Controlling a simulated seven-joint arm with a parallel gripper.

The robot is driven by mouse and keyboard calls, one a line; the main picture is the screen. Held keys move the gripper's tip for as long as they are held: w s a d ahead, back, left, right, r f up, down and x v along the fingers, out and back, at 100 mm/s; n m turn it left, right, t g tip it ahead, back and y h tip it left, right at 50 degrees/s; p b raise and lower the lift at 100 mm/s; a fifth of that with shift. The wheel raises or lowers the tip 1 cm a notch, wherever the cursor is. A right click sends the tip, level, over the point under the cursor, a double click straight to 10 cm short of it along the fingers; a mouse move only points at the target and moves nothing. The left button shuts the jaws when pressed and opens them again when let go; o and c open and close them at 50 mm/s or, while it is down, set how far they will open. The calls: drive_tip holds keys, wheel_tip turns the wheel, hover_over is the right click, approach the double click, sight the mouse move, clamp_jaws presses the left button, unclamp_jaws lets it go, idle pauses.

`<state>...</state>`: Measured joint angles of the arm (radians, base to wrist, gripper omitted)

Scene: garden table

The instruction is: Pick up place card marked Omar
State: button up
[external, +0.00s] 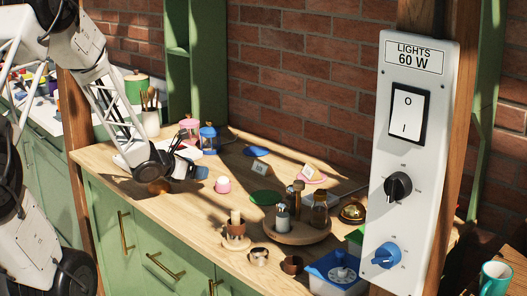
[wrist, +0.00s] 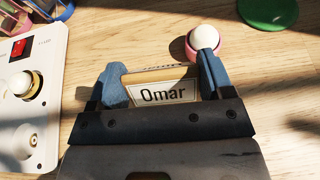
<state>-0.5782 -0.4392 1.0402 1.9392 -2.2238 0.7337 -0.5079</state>
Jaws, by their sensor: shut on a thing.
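The place card marked Omar (wrist: 163,93) is between the two blue fingers of my gripper (wrist: 162,78) in the wrist view. Its white face with dark lettering is toward the camera, and a tan edge shows along its top. My gripper is shut on it, with a finger at each end of the card. In the external view my gripper (external: 190,170) is low at the left part of the table; the card cannot be made out there. Whether the card touches the wood is unclear.
A pink cup with a white ball (wrist: 204,38) is close by the right finger. A white panel with a red switch (wrist: 30,90) lies to the left. A green disc (wrist: 267,12) is at upper right. Other cards (external: 259,167), bottles on a round tray (external: 300,235) and jars stand farther along the table.

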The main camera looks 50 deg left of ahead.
drive_tip(key=shift+s+d+r, duration=0.1)
drive_tip(key=shift+s+d, duration=0.25)
drive_tip(key=shift+s, duration=0.45)
drive_tip(key=shift+s+d+r, duration=0.1)
drive_tip(key=shift+s+d, duration=0.25)
drive_tip(key=shift+s, duration=0.45)
drive_tip(key=shift+s+d+r, duration=0.1)
drive_tip(key=shift+s+d, duration=0.25)
drive_tip(key=shift+s, duration=0.45)
